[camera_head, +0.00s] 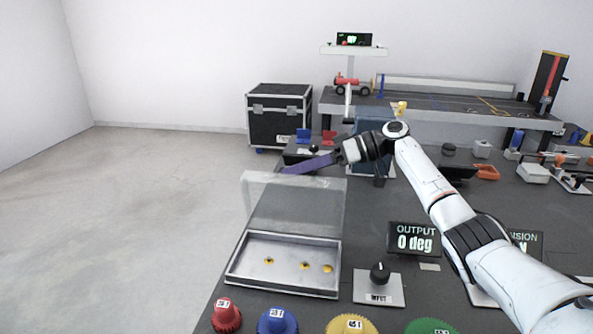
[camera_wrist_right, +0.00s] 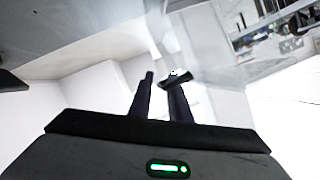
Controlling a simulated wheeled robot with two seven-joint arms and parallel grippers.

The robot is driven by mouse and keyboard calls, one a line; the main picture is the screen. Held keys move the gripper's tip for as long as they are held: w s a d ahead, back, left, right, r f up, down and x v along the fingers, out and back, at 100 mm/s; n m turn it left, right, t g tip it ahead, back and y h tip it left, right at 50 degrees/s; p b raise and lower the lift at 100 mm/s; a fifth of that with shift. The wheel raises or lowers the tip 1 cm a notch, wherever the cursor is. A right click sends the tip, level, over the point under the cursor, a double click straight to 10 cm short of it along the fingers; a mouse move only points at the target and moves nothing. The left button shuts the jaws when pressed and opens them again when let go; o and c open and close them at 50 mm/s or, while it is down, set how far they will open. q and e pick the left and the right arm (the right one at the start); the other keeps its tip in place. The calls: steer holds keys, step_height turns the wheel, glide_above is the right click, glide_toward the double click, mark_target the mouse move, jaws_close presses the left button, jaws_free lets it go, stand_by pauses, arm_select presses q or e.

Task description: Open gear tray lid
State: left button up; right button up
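The gear tray (camera_head: 283,288) is a shallow metal tray at the front left of the dark table. Several small yellow pegs stand on its floor. Its clear lid (camera_head: 295,208) is raised, standing up from the tray's far side. My right gripper (camera_head: 283,170) is at the lid's upper edge, its dark fingers pointing left. In the right wrist view, the fingers (camera_wrist_right: 162,77) stand apart with a gap between them. A small dark and pale piece shows by one fingertip; whether it touches is unclear. My left gripper is not in view.
Red (camera_head: 226,316), blue (camera_head: 277,321), yellow (camera_head: 351,325) and green gears line the front edge. A black knob (camera_head: 379,273) and an OUTPUT display (camera_head: 414,239) reading 0 deg are right of the tray. A black case (camera_head: 279,115) stands behind. Floor left is clear.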

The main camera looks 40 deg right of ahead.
steer(key=v, duration=1)
steer(key=shift+d+b, duration=0.15)
steer(key=shift+b, duration=0.25)
steer(key=shift+s, duration=0.1)
